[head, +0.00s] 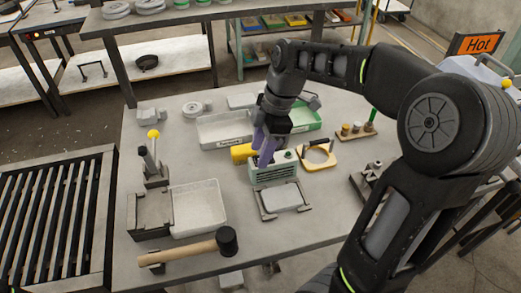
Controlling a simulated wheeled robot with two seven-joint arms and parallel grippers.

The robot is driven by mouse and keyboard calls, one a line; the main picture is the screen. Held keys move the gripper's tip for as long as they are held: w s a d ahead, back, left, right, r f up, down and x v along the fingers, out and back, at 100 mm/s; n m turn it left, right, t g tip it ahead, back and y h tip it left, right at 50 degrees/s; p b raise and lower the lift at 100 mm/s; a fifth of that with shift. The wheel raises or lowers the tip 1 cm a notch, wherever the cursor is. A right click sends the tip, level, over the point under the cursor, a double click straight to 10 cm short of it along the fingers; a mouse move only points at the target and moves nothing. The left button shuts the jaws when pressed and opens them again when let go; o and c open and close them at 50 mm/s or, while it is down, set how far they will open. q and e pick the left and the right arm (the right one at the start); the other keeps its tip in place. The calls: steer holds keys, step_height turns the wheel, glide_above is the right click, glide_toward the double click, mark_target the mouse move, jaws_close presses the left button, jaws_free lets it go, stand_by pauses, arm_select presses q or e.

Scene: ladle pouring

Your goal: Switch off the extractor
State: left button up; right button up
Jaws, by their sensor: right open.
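The extractor appears to be the pale green box (273,172) with a yellow cylinder (241,153) at its left, standing near the middle of the table. My right gripper (264,158), with purple fingers, points down at the top of this box, beside the yellow cylinder. Its fingers are open and seem to hold nothing. The fingers cover part of the box top, so I cannot tell whether they touch it. A small dark knob shows on the box top, right of the fingers. My left gripper is out of view.
In front of the box lies a grey block in a frame (283,197). A mallet (190,250), a white tray (199,208) and a yellow-knobbed lever (154,158) are at left. Trays (222,131) stand behind.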

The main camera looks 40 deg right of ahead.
steer(key=v, duration=0.7)
stand_by(0.5)
